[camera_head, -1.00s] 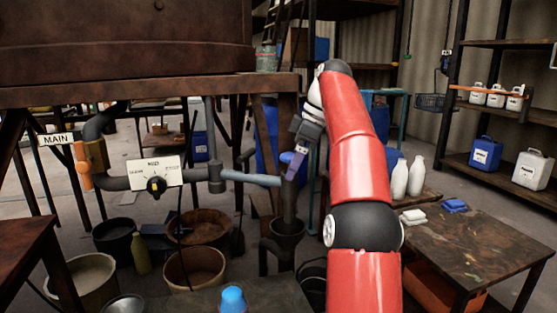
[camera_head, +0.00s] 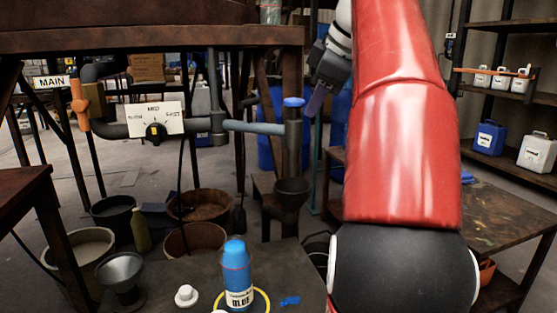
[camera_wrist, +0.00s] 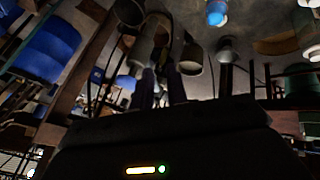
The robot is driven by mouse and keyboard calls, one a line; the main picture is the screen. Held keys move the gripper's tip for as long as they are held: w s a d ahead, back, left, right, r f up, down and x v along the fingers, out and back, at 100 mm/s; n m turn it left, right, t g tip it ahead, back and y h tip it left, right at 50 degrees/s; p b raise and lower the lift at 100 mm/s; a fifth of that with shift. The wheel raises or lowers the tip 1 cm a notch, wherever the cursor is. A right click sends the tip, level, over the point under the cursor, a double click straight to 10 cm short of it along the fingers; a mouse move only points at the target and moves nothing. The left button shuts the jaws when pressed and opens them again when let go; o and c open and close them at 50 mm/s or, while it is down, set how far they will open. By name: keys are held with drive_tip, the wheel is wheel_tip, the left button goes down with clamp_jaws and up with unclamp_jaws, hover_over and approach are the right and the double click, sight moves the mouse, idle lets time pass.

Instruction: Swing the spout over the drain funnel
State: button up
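The spout (camera_head: 257,128) is a grey-blue pipe running right from the pipework below the vat. It ends in a dark upright outlet (camera_head: 293,145) with a blue cap. A dark funnel (camera_head: 292,190) stands under the outlet, and the outlet's lower end appears right above its mouth. I cannot tell how exactly they line up in depth. My gripper (camera_head: 312,112), with purple fingers, is just right of the capped outlet and appears clear of it. In the wrist view my gripper's two fingers (camera_wrist: 162,88) look slightly apart with nothing between them.
A dial plate (camera_head: 155,119) and an orange valve handle (camera_head: 79,105) sit on the pipe at left. A bench (camera_head: 190,270) in front holds a blue bottle (camera_head: 236,275), a white stopper and a grey funnel (camera_head: 121,275). Buckets stand on the floor. A table (camera_head: 500,210) is at right.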

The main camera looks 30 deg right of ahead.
sight(295, 140)
drive_tip(key=shift+s+a+f+t+h+b, duration=0.15)
drive_tip(key=shift+s+a+b, duration=0.1)
drive_tip(key=shift+s+a, duration=0.25)
drive_tip(key=shift+s+a+f+t+h+b, duration=0.1)
drive_tip(key=shift+s+a+t+h+b, duration=0.1)
drive_tip(key=shift+s+a, duration=0.25)
clamp_jaws()
drive_tip(key=w+f+b, duration=0.1)
drive_tip(key=w+f, duration=0.1)
drive_tip(key=w+d+f, duration=0.1)
drive_tip(key=w+f, duration=0.2)
drive_tip(key=w+d+f+b, duration=0.1)
drive_tip(key=w+f, duration=0.1)
drive_tip(key=w, duration=0.1)
drive_tip(key=shift+w+d+f+b, duration=0.1)
drive_tip(key=shift+d+f+b, duration=0.15)
drive_tip(key=shift+b, duration=0.1)
drive_tip(key=shift+w+d, duration=0.25)
drive_tip(key=shift+w, duration=0.05)
drive_tip(key=shift+d, duration=0.1)
